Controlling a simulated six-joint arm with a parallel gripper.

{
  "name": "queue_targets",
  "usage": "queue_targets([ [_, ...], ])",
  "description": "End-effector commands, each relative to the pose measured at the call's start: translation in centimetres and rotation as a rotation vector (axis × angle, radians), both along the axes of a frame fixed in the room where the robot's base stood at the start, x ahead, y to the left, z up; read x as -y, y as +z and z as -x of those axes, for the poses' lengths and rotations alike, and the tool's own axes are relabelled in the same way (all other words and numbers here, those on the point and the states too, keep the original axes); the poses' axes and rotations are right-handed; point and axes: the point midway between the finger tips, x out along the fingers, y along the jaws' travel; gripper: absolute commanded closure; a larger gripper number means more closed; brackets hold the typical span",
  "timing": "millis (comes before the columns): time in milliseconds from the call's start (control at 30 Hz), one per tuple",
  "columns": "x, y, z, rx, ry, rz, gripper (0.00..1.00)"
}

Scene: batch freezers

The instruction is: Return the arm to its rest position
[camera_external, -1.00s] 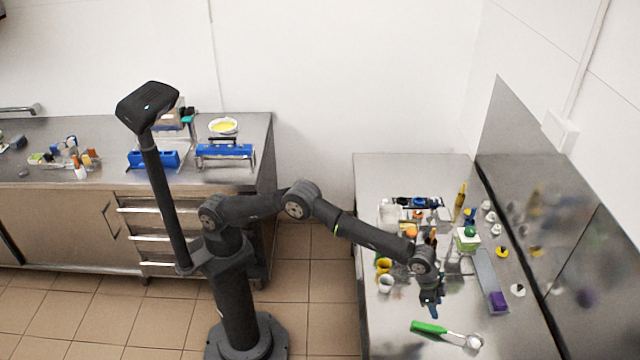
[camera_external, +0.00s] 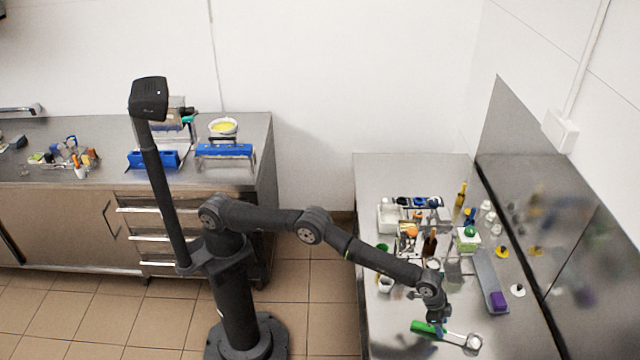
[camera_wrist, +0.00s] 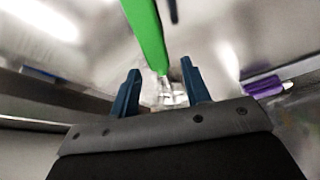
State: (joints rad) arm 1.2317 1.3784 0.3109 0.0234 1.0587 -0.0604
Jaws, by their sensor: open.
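My gripper (camera_external: 438,322) is over the steel counter on the right in the external view, low near the green-handled scoop (camera_external: 424,328). In the wrist view my gripper (camera_wrist: 160,90) shows two blue fingers standing apart, with nothing held between them. The scoop's green handle (camera_wrist: 147,35) runs from the top towards the gap between the fingers, and a clear or metallic part lies past its end. I cannot tell whether the fingers touch the scoop. In the external view the scoop's metal end (camera_external: 473,341) points right and the gripper partly covers its middle.
The right steel counter (camera_external: 390,335) is crowded behind the gripper with a white bin (camera_external: 390,217), a brown bottle (camera_external: 429,243), a green-and-white box (camera_external: 467,240) and a tray with a purple block (camera_external: 498,301). A wall panel borders the right side. The counter's front left is clear.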

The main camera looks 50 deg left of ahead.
Motion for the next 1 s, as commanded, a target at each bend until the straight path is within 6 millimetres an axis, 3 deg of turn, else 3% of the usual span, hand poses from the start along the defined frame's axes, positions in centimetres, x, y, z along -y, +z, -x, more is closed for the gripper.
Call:
queue_targets([
  [200,0.7,-2.2,-0.3,-0.001,0.000,-0.002,0.57],
  [333,0.7,-0.7,-0.3,0.001,0.000,0.002,0.57],
  [533,0.7,-0.1,-0.3,0.000,0.000,-0.001,0.57],
  [833,0.7,-0.2,-0.3,0.000,0.000,-0.001,0.57],
  [1000,0.6,-1.7,-0.3,-0.001,0.000,-0.003,0.57],
])
